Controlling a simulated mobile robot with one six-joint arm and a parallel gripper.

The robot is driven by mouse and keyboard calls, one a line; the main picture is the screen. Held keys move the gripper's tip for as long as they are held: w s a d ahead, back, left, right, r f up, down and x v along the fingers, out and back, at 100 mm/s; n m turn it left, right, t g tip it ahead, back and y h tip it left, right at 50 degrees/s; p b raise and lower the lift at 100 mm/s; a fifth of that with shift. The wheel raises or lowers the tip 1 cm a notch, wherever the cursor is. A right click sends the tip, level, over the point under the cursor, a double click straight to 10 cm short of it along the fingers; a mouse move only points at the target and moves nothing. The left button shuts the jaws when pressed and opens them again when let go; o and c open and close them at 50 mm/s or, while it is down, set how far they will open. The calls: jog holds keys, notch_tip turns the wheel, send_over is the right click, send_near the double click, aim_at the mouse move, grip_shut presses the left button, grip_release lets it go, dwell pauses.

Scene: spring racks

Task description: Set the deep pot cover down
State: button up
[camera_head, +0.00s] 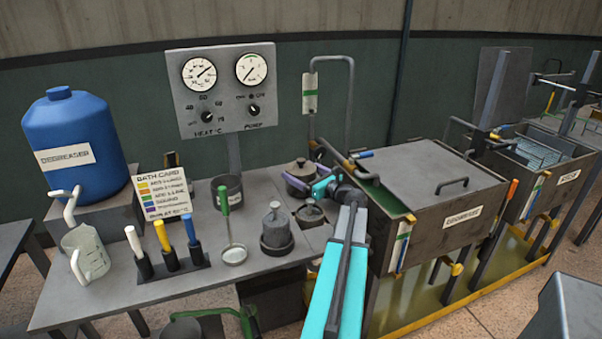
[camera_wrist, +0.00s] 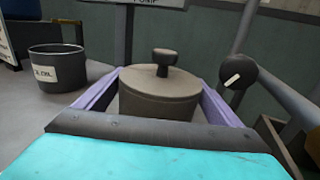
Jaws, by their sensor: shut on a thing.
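The deep pot cover (camera_wrist: 158,97) is a grey-brown round lid with a dark knob on top. In the wrist view it sits upright between the two purple fingers of my gripper (camera_wrist: 160,90), which is shut on its sides. In the head view the cover (camera_head: 300,172) shows at the back right of the bench, with my cyan and purple gripper (camera_head: 316,187) at its right side. The underside of the cover is hidden, so I cannot tell whether it touches anything below.
A dark labelled pot (camera_wrist: 57,70) stands left of the cover. On the bench (camera_head: 200,300) are a grey weight-like piece (camera_head: 277,232), a ladle (camera_head: 233,254) and a rack of coloured handles (camera_head: 170,265). A lidded tank (camera_head: 450,220) stands right. A gauge panel (camera_head: 222,88) rises behind.

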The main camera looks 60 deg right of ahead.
aim_at(302, 170)
jog(key=shift+f+b, duration=0.55)
jog(key=shift+b, duration=0.05)
dwell(0.3)
jog(key=o, duration=1.2)
jog(key=shift+r, duration=0.15)
jog(key=shift+r, duration=0.75)
jog(key=shift+r+b, duration=0.45)
jog(key=shift+r, duration=0.45)
jog(key=shift+s+a, duration=0.5)
jog(key=shift+a, duration=0.25)
jog(key=s+a+b, duration=0.1)
jog(key=s+a, duration=0.1)
jog(key=a, duration=0.1)
jog(key=s+a+b, duration=0.2)
jog(key=a, duration=0.1)
jog(key=s+a+r+b, duration=0.1)
jog(key=s+a, duration=0.2)
jog(key=shift+a, duration=0.25)
